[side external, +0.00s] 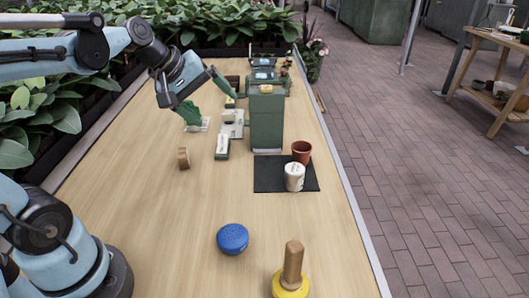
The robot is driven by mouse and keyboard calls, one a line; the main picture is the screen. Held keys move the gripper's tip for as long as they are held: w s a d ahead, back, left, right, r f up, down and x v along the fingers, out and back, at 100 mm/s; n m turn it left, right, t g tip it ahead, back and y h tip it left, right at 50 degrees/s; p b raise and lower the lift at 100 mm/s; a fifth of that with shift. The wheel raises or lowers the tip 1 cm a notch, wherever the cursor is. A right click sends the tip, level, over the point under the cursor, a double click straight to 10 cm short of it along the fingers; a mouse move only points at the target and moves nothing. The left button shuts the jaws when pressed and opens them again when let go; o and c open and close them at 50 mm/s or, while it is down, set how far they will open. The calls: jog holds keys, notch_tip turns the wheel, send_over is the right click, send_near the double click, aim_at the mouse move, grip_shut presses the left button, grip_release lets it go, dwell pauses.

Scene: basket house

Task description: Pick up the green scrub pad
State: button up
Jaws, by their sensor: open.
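I cannot single out the green scrub pad with certainty. A small dark green block with a pale upper face (222,147) lies on the wooden table, left of a tall green box. A small yellowish and dark item (230,102) sits farther back, close to my gripper's right finger. My gripper (215,108) is open, with two green fingers spread wide above the left-middle of the table. Its left finger hangs over a flat white item (197,125), and contact is unclear. I see nothing held between the fingers.
The tall green box (266,118) stands just right of my gripper. A dark mat (262,174) holds a white cup (294,178) and a terracotta pot (302,151). A brown ring (184,158), blue round object (232,239) and wooden-handled yellow tool (291,272) are nearer.

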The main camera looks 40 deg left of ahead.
jog(key=w+a+f+n+t, duration=0.1)
jog(key=w+a+n+t, duration=0.15)
jog(key=a+n, duration=1.1)
jog(key=w+a+n+t, duration=0.2)
jog(key=a+n+t, duration=0.2)
jog(key=a+n, duration=0.95)
jog(key=m, duration=0.1)
send_near(189, 105)
jog(key=w+a+f, duration=0.2)
jog(key=w, duration=0.2)
jog(key=shift+f+x, duration=0.1)
jog(key=shift+x, duration=1.65)
jog(key=shift+f+x, duration=0.15)
jog(key=shift+x, duration=1.65)
jog(key=shift+s+d, duration=0.1)
jog(key=c, duration=1.1)
jog(key=shift+r, duration=0.1)
jog(key=shift+c, duration=0.2)
